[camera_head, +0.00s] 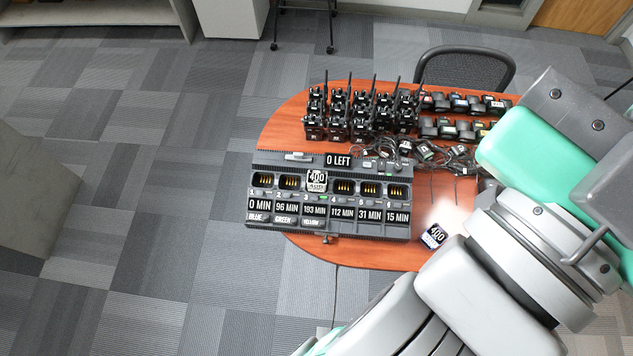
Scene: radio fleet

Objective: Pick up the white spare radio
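A pale white item (447,214) with a dark label reading 400 (435,236) lies on the table right of the charger, close to my arm in the picture. It looks like a white radio, but its outline is washed out. Another small white-labelled 400 item (317,181) sits in the third slot of the dark charger (256,215). I cannot tell whether it is a radio or a battery. My arm fills the lower right of the view. My gripper is not in view.
Several black radios (338,112) stand in rows at the back of the wooden table (285,125). Batteries (459,104) and tangled cables (447,157) lie right of them. The other charger slots look empty. A black chair (467,66) stands behind the table. Carpet on the left is clear.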

